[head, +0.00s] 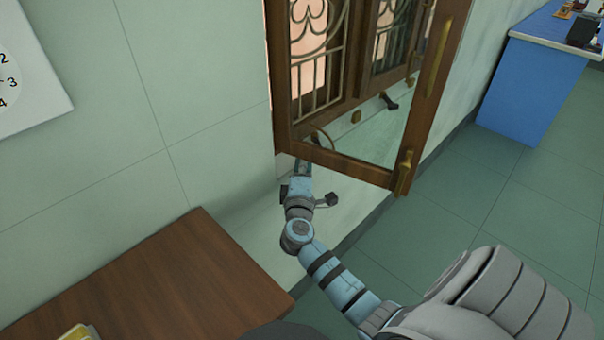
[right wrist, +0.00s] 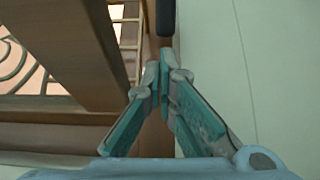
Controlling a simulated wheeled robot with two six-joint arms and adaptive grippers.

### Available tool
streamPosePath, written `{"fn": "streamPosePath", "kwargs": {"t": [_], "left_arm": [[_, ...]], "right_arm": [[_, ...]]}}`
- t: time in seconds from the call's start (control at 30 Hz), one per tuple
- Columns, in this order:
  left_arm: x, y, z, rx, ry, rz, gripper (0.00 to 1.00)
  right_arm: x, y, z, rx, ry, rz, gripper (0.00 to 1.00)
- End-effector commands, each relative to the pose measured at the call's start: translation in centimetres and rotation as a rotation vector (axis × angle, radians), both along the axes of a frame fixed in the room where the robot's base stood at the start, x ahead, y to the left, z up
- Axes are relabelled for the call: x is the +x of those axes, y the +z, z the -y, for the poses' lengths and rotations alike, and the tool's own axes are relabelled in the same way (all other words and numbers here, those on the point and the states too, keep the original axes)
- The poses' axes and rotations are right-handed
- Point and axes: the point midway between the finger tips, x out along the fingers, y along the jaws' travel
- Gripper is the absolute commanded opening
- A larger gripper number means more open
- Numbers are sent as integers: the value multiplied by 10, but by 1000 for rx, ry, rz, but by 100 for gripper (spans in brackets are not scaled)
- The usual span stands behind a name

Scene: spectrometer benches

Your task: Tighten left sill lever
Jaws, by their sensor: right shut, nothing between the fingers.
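My right gripper (head: 303,168) is at the lower left corner of the open wooden window sash, and the sash frame partly hides its tips. In the right wrist view, the right gripper (right wrist: 164,85) is shut and empty. A dark bar (right wrist: 166,17), which looks like a lever handle, lies just beyond the fingertips; whether they touch it I cannot tell. In the head view I cannot make out the left lever near the gripper. A dark lever (head: 388,101) shows through the glass farther right along the sill. My left gripper is out of view.
The open sash (head: 345,170) with its brass handle (head: 404,172) hangs close beside my right arm. A wooden table (head: 170,285) stands at lower left. A blue bench (head: 530,90) is at far right. The floor between is clear.

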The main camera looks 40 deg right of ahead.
Motion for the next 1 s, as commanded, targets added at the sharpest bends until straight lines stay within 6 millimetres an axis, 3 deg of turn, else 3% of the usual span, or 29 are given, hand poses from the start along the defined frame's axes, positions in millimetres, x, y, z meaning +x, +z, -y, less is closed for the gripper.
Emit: {"fn": "streamPosePath", "kwargs": {"t": [0.4, 0.63, 1.0], "left_arm": [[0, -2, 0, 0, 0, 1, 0], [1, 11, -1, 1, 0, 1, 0], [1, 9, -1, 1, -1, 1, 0]], "right_arm": [[9, 0, 9, 1, 0, -1, 0], [-3, 3, 19, -5, 113, -2, 0], [-4, 0, 17, 1, 129, 0, 0]]}}
